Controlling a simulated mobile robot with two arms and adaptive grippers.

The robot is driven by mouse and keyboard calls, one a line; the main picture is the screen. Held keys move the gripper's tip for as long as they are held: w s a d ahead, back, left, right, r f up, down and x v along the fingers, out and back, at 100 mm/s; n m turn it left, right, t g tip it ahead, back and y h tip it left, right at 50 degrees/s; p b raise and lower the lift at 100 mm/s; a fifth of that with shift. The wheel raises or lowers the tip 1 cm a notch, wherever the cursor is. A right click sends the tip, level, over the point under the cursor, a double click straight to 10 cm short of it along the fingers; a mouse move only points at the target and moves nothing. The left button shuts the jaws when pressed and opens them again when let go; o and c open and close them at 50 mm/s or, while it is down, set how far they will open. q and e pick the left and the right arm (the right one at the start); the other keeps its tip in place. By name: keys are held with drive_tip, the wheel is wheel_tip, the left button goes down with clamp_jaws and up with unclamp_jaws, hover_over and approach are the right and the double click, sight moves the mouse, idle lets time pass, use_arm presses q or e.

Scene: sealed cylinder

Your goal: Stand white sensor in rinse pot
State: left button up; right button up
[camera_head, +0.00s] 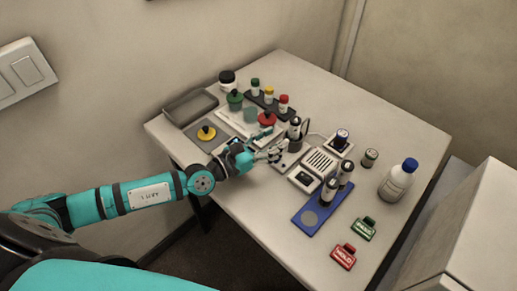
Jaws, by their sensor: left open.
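I cannot tell for certain which item is the white sensor or which is the rinse pot; the gripper partly covers this area. My right gripper is not in view.
A rack of colour-capped vials (268,103) and a grey tray (190,107) are at the back. The back right is clear.

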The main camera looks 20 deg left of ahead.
use_arm(q)
drive_tip(key=b+v, duration=0.1)
drive_tip(key=v, duration=0.3)
drive_tip(key=shift+s+a+f, duration=0.15)
drive_tip(key=shift+s+a, duration=0.25)
drive_tip(key=shift+s, duration=0.2)
